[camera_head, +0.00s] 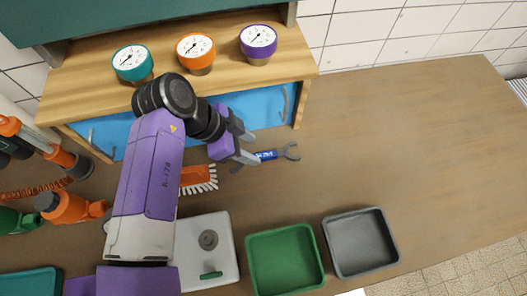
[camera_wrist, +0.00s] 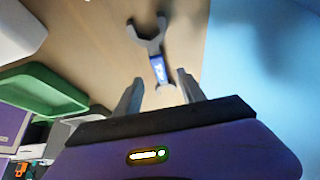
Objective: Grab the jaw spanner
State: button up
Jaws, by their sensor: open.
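The jaw spanner (camera_head: 267,156) lies flat on the wooden bench, with grey open jaws and a blue labelled middle. Its right jaw points away from my gripper. In the wrist view the spanner (camera_wrist: 158,67) lies ahead, its near part between the two fingers. My gripper (camera_head: 252,146) is open with purple and grey fingers, just above and at the left part of the spanner. In the wrist view the fingertips (camera_wrist: 160,85) stand on either side of the spanner's handle. The spanner's near end is partly hidden by the gripper. I cannot tell whether the fingers touch it.
A wooden shelf with blue drawers (camera_head: 262,106) and three gauges (camera_head: 196,50) stands just behind. An orange brush (camera_head: 197,179) lies left of the spanner. A green tray (camera_head: 284,260) and a grey tray (camera_head: 361,243) stand in front. The bench's right side is clear.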

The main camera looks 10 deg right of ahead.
aim_at(262, 155)
jog(key=x, duration=0.4)
jog(key=shift+d+f+p, duration=0.2)
jog(key=shift+f+p, duration=0.15)
grip_shut()
